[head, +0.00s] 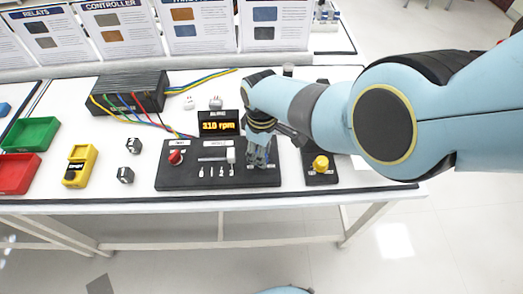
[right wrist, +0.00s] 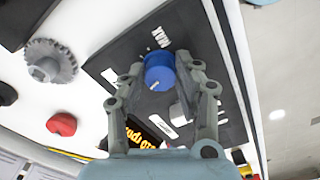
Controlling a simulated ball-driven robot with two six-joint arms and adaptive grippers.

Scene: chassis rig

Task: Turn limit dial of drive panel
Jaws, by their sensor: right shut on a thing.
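The drive panel (head: 205,183) is a dark board on the white table in the head view, with a red knob (head: 175,157), a slider with a pale handle (head: 231,155) and several small switches. Its display (head: 219,125) reads about 310 rpm in orange. My right gripper (head: 262,160) points down over the panel's right end. In the right wrist view its two fingers (right wrist: 161,66) are shut on a blue dial (right wrist: 158,78) with a pale mark on it, next to a MAX label. The dial is hidden behind the gripper in the head view. My left gripper is not in view.
A second dark board with a yellow knob (head: 321,163) lies right of the panel. A grey gear (right wrist: 50,62) shows in the wrist view.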

